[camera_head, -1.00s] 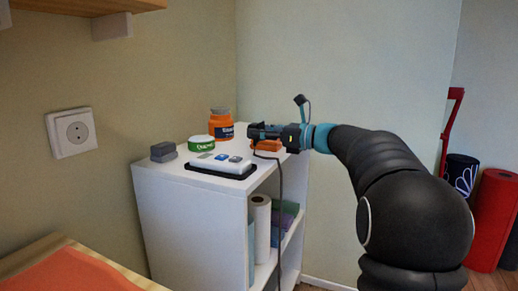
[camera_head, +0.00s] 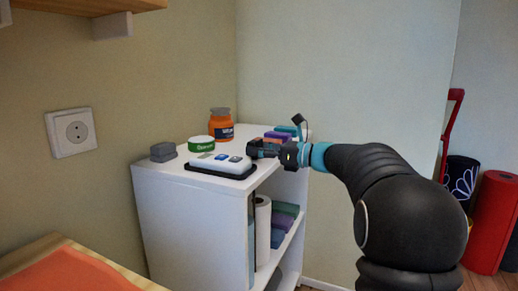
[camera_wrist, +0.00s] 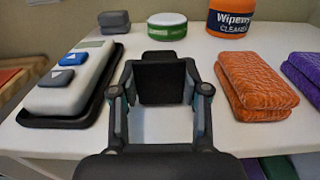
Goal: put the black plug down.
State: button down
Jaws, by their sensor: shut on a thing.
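The black plug (camera_wrist: 160,78) sits between the two fingers of my gripper (camera_wrist: 160,92) in the wrist view, which are shut on it. In the head view the plug (camera_head: 254,150) shows as a dark shape at the tip of my gripper (camera_head: 270,151). It is low over the front part of the white shelf unit's top (camera_head: 165,175). I cannot tell if it touches the surface. The gripper hides part of the plug.
Left of the plug is a white handset (camera_wrist: 75,85) on a black tray (camera_wrist: 55,122). Folded orange cloths (camera_wrist: 255,85) lie to the right, beside purple ones (camera_wrist: 305,75). Behind stand grey blocks (camera_wrist: 114,20), a green-and-white tub (camera_wrist: 167,28) and an orange jar (camera_wrist: 231,18).

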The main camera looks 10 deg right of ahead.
jog(key=shift+f, duration=0.25)
jog(key=c, duration=0.6)
grip_release()
jog(key=shift+o, duration=0.2)
jog(key=shift+r, duration=0.1)
jog(key=shift+r, duration=0.3)
jog(key=shift+s+d+r, duration=0.15)
jog(key=shift+d+r, duration=0.05)
jog(key=shift+r, duration=0.05)
jog(key=v, duration=1.1)
jog(key=shift+s+d, duration=0.2)
